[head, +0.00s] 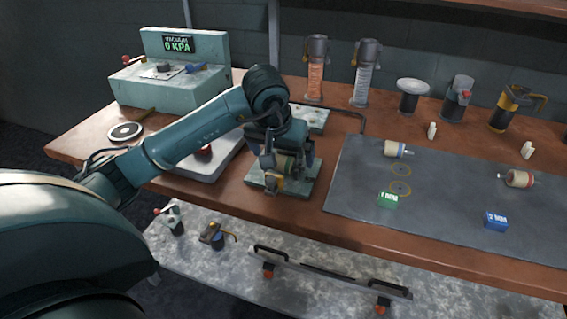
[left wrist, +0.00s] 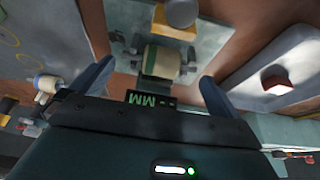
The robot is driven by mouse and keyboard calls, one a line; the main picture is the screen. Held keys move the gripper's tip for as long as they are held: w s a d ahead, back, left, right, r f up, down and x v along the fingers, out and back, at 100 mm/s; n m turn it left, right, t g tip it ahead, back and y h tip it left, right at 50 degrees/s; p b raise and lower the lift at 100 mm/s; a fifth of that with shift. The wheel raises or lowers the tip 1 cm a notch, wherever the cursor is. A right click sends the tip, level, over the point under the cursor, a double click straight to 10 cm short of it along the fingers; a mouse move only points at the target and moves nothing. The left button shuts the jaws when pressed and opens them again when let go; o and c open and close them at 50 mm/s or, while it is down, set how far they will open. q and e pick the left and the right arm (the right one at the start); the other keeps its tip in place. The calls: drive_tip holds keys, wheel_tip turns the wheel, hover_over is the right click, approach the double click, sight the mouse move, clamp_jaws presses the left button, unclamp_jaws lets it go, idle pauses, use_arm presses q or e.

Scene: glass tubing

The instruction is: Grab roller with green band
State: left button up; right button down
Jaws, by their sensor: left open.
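The roller with the green band (left wrist: 163,62) is a cream cylinder in a small holder on a pale plate (head: 256,181). In the left wrist view it lies between the two dark fingers of my left gripper (left wrist: 152,86), with space on both sides. In the head view my left gripper (head: 284,158) is over the plate, fingers down and apart, and partly hides the roller (head: 287,164). My left gripper is open and holds nothing. My right gripper is not in view.
A roller with a blue band (head: 393,149) and one with a red band (head: 517,179) lie on the grey mat (head: 450,200). A white tray (head: 190,168) is left of the plate. A vacuum box (head: 140,90) and several upright tools stand behind.

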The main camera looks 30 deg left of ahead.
sight(283, 158)
use_arm(q)
drive_tip(key=shift+x, duration=1.55)
drive_tip(key=shift+r, duration=0.1)
drive_tip(key=shift+c, duration=0.3)
drive_tip(key=c, duration=0.6)
drive_tip(key=shift+c, duration=0.2)
